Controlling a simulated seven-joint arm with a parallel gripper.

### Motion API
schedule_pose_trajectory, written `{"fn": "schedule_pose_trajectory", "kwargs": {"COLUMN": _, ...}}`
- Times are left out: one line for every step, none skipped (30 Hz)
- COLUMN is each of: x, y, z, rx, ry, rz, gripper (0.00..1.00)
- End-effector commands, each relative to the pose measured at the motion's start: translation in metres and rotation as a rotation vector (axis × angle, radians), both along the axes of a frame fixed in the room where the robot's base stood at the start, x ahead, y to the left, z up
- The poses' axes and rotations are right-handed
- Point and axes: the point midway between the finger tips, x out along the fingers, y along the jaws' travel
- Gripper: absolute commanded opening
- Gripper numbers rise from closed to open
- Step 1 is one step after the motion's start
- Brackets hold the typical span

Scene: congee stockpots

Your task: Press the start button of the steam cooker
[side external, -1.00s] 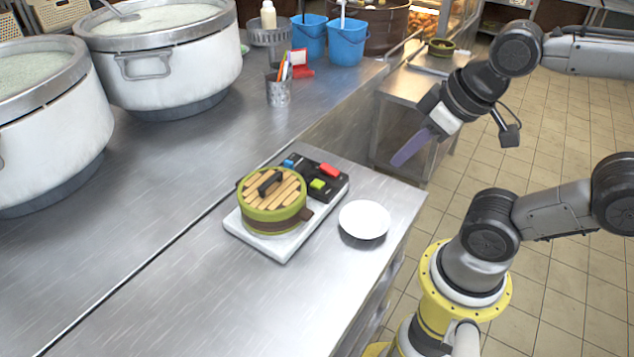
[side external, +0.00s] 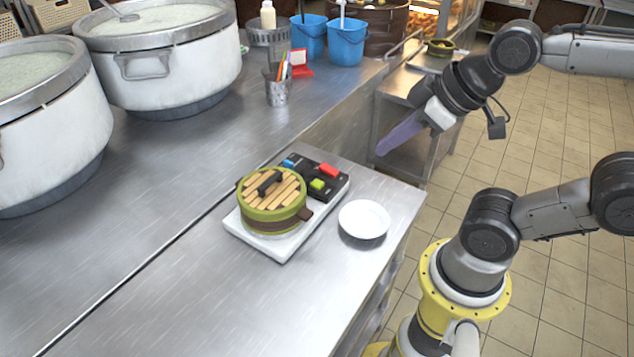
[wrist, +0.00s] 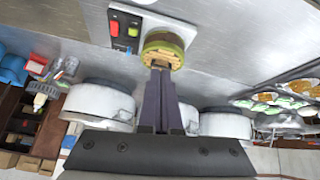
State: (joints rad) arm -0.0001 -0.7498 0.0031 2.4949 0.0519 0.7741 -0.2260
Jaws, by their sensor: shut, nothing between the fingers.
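The steam cooker (side external: 284,250) sits on the metal counter, a white base with a round green steamer (side external: 272,222) under a slatted wooden lid with a dark handle. Its black panel at the back right carries a red button (side external: 328,170), a green button (side external: 318,184) and a blue button (side external: 288,163). I cannot read which is start. In the wrist view the red button (wrist: 115,28) and green button (wrist: 133,31) also show, near the top. My gripper (side external: 384,149) has purple fingers, closed and empty, in the air beyond the counter's right edge, apart from the panel.
A white plate (side external: 364,220) lies right of the cooker. Large stockpots (side external: 170,60) stand at the left. A metal cup of utensils (side external: 279,92) and blue buckets (side external: 348,42) stand farther back. The counter in front of the cooker is clear.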

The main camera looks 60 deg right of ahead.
Motion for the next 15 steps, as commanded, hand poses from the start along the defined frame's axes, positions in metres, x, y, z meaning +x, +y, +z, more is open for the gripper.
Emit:
{"fn": "schedule_pose_trajectory", "kwargs": {"x": 0.011, "y": 0.004, "z": 0.007, "rx": -0.014, "ry": -0.053, "rz": 0.050, "gripper": 0.00}}
{"fn": "schedule_pose_trajectory", "kwargs": {"x": 0.020, "y": 0.007, "z": 0.010, "rx": -0.024, "ry": -0.084, "rz": 0.083, "gripper": 0.00}}
{"fn": "schedule_pose_trajectory", "kwargs": {"x": 0.031, "y": 0.010, "z": 0.015, "rx": -0.040, "ry": -0.127, "rz": 0.122, "gripper": 0.00}}
{"fn": "schedule_pose_trajectory", "kwargs": {"x": 0.040, "y": 0.012, "z": 0.017, "rx": -0.052, "ry": -0.155, "rz": 0.148, "gripper": 0.00}}
{"fn": "schedule_pose_trajectory", "kwargs": {"x": 0.049, "y": 0.013, "z": 0.020, "rx": -0.065, "ry": -0.186, "rz": 0.171, "gripper": 0.00}}
{"fn": "schedule_pose_trajectory", "kwargs": {"x": 0.061, "y": 0.014, "z": 0.022, "rx": -0.085, "ry": -0.220, "rz": 0.198, "gripper": 0.00}}
{"fn": "schedule_pose_trajectory", "kwargs": {"x": 0.070, "y": 0.015, "z": 0.024, "rx": -0.100, "ry": -0.247, "rz": 0.214, "gripper": 0.00}}
{"fn": "schedule_pose_trajectory", "kwargs": {"x": 0.079, "y": 0.014, "z": 0.024, "rx": -0.117, "ry": -0.268, "rz": 0.226, "gripper": 0.00}}
{"fn": "schedule_pose_trajectory", "kwargs": {"x": 0.092, "y": 0.012, "z": 0.025, "rx": -0.143, "ry": -0.297, "rz": 0.240, "gripper": 0.00}}
{"fn": "schedule_pose_trajectory", "kwargs": {"x": 0.101, "y": 0.010, "z": 0.024, "rx": -0.164, "ry": -0.315, "rz": 0.245, "gripper": 0.00}}
{"fn": "schedule_pose_trajectory", "kwargs": {"x": 0.110, "y": 0.008, "z": 0.023, "rx": -0.186, "ry": -0.332, "rz": 0.249, "gripper": 0.00}}
{"fn": "schedule_pose_trajectory", "kwargs": {"x": 0.123, "y": 0.003, "z": 0.020, "rx": -0.218, "ry": -0.347, "rz": 0.249, "gripper": 0.00}}
{"fn": "schedule_pose_trajectory", "kwargs": {"x": 0.132, "y": -0.002, "z": 0.016, "rx": -0.245, "ry": -0.356, "rz": 0.247, "gripper": 0.00}}
{"fn": "schedule_pose_trajectory", "kwargs": {"x": 0.140, "y": -0.008, "z": 0.011, "rx": -0.274, "ry": -0.359, "rz": 0.241, "gripper": 0.00}}
{"fn": "schedule_pose_trajectory", "kwargs": {"x": 0.151, "y": -0.016, "z": 0.004, "rx": -0.312, "ry": -0.358, "rz": 0.230, "gripper": 0.00}}
